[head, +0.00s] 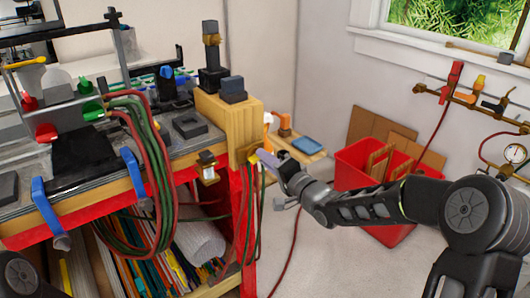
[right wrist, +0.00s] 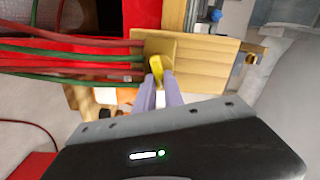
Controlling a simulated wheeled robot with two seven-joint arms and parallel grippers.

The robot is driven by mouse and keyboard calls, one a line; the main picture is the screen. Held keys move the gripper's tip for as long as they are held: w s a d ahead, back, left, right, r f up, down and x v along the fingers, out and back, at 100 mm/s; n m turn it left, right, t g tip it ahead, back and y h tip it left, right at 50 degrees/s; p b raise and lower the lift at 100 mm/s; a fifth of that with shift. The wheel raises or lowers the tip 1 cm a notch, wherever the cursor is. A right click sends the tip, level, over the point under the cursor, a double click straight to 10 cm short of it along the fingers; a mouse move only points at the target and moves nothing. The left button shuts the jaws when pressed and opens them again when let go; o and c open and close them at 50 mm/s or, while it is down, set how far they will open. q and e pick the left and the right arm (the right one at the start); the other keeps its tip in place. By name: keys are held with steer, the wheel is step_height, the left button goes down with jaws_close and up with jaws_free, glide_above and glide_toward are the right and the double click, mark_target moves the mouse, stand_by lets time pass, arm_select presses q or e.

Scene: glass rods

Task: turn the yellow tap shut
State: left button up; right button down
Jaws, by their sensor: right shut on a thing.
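The yellow tap (right wrist: 155,65) sits on a small brass-coloured block (right wrist: 158,46) on the wooden end face of the bench. My right gripper (right wrist: 161,82) has its two pale purple fingers shut on the tap's lever, one on each side. In the head view my right gripper (head: 264,156) reaches in from the right to the bench corner, and its fingers and wrist mostly hide the tap. My left gripper is not in view; only a part of my left arm shows at the lower left.
Red and green hoses (head: 133,150) hang along the bench front (head: 100,192), some close beside the tap. A red bin (head: 352,170) stands on the floor behind my right arm. A wall manifold with a gauge (head: 515,152) is at far right.

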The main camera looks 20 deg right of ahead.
steer(key=m+p, duration=0.1)
steer(key=m, duration=0.2)
steer(key=shift+f+p, duration=0.15)
steer(key=shift+p, duration=0.15)
steer(key=shift+m, duration=0.3)
steer(key=c, duration=1.4)
jaws_free()
steer(key=shift+c, duration=0.2)
steer(key=shift+d, duration=0.1)
steer(key=v, duration=0.7)
steer(key=shift+s, duration=0.4)
